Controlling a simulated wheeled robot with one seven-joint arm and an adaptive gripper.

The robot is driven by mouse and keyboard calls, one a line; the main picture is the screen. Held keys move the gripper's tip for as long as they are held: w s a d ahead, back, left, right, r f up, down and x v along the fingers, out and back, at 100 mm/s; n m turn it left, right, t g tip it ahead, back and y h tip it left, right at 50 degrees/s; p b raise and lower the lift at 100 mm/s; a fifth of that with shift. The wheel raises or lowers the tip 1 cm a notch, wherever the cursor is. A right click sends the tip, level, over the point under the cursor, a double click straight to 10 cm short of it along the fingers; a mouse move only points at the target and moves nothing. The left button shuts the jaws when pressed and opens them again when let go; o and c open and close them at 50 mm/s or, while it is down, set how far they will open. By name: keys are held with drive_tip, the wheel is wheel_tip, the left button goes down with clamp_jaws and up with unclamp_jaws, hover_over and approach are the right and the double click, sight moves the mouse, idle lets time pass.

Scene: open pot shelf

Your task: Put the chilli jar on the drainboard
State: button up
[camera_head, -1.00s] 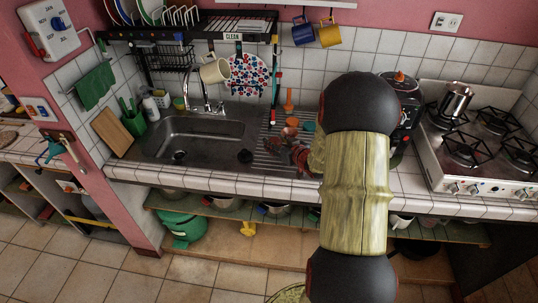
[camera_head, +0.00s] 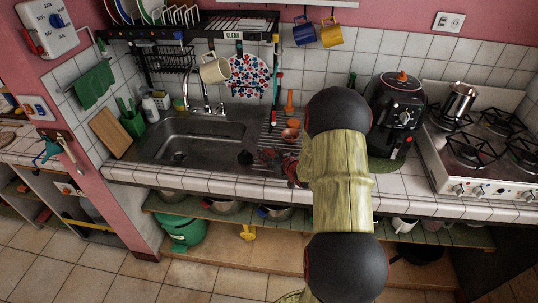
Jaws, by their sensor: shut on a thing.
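The drainboard (camera_head: 258,166) is the ribbed metal area right of the sink basin, partly hidden by my arm. My gripper (camera_head: 289,172) shows only as a small dark reddish part at the left of my arm, over the drainboard's front right. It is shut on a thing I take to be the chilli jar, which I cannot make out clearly. My arm hides most of this spot. I cannot tell whether the jar touches the drainboard.
The sink basin (camera_head: 190,140) lies left. Reddish-brown pieces (camera_head: 290,134) and an orange upright item (camera_head: 290,103) stand on the drainboard. A black cooker (camera_head: 398,110) and the stove (camera_head: 475,150) are right.

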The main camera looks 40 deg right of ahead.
drive_tip(key=shift+f, duration=0.1)
drive_tip(key=o, duration=1.2)
drive_tip(key=shift+o, duration=0.3)
